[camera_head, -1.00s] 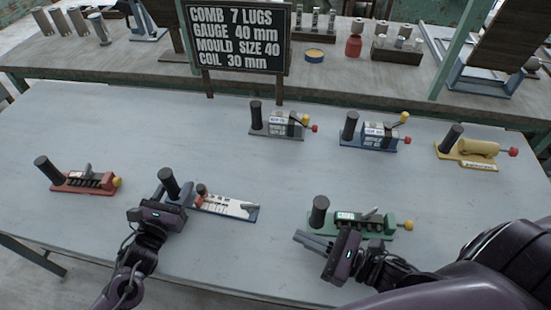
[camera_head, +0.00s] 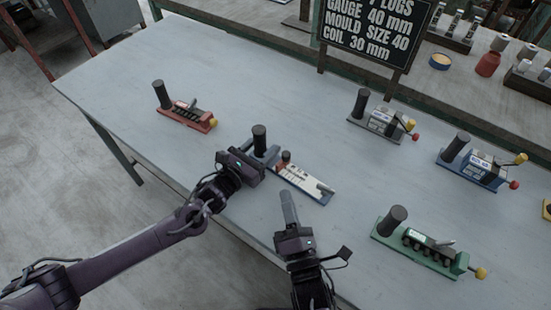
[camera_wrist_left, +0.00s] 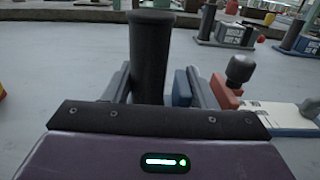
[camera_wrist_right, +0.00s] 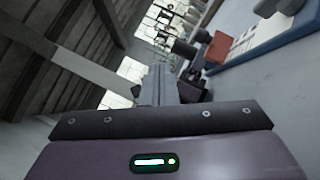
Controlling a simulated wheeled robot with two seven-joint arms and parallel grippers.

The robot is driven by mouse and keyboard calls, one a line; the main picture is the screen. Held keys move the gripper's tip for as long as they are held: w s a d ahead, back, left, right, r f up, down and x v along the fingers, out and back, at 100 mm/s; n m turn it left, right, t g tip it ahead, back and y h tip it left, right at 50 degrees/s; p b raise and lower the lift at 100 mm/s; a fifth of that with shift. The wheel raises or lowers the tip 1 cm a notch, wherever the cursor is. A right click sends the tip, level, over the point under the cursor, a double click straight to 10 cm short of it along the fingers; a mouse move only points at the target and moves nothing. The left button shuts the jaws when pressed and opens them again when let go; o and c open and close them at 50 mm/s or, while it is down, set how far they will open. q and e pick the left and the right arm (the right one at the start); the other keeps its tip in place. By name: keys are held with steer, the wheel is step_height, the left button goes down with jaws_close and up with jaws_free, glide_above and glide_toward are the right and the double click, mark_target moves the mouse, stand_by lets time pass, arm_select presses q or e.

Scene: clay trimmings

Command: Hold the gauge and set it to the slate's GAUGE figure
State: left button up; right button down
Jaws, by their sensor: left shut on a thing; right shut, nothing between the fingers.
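The gauge (camera_head: 305,183) lies on the table, a blue base with a white scale plate, a red slider with a dark knob (camera_head: 286,156), and an upright black handle (camera_head: 259,138). My left gripper (camera_head: 258,157) is shut around the handle; the left wrist view shows the handle (camera_wrist_left: 151,55) between its fingers. My right gripper (camera_head: 288,207) is shut and empty, just in front of the gauge and apart from it. The red slider (camera_wrist_right: 218,48) shows beyond its fingertips in the right wrist view. The slate (camera_head: 372,30) reads GAUGE 40 mm. The exact slider reading is too small to tell.
A red tool (camera_head: 185,113) stands to the left, a green tool (camera_head: 430,250) to the right. A grey tool (camera_head: 383,123) and a blue tool (camera_head: 473,170) stand farther right. The table (camera_head: 220,70) is bare behind the gauge.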

mark_target(276, 165)
steer(key=a+m+h, duration=0.1)
steer(key=m, duration=0.1)
steer(key=w+f+m+h, duration=0.1)
steer(key=m+h, duration=0.1)
steer(key=w+a+m+g+h, duration=0.1)
steer(key=m, duration=0.1)
steer(key=shift+a+f+h, duration=0.2)
steer(key=shift+a+h, duration=0.1)
steer(key=shift+h, duration=0.1)
steer(key=m, duration=0.1)
steer(key=w+f+m+g+h, duration=0.1)
steer(key=shift+a+m, duration=0.4)
steer(key=shift+h, duration=0.3)
steer(key=w, duration=1)
steer(key=shift+d, duration=0.2)
steer(key=shift+s+d, duration=0.1)
steer(key=shift+s, duration=0.05)
